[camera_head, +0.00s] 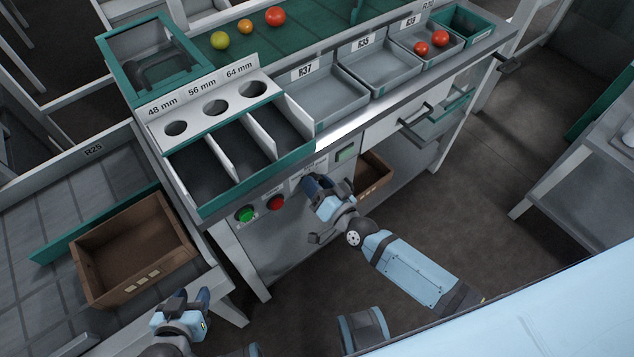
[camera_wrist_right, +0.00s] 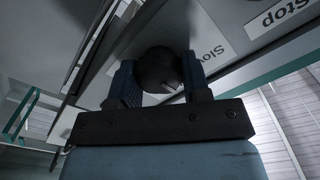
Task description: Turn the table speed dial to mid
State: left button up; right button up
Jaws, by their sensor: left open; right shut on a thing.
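The speed dial (camera_wrist_right: 158,68) is a dark round knob on the pale front panel of the sorting table. It sits between the two fingers of my right gripper (camera_wrist_right: 160,85), which is shut on it. A label reading "Slow" (camera_wrist_right: 208,57) is beside the knob in the right wrist view. The other speed marks cannot be read. In the head view my right gripper (camera_head: 316,187) is at the table's front panel and hides the dial. My left gripper (camera_head: 190,303) is open and empty at the lower left, away from the panel.
A green button (camera_head: 245,214) and a red button (camera_head: 276,203) are left of the dial. A small green-grey panel (camera_head: 346,153) is at its right. A brown crate (camera_head: 140,285) stands on the left bench. Open floor lies at the right.

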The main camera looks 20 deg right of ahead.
pick_arm(q)
jog(key=shift+a, duration=0.15)
pick_arm(e)
jog(key=shift+w, duration=0.1)
jog(key=o, duration=0.9)
jog(key=shift+a, duration=0.1)
pick_arm(q)
jog(key=shift+d, duration=0.25)
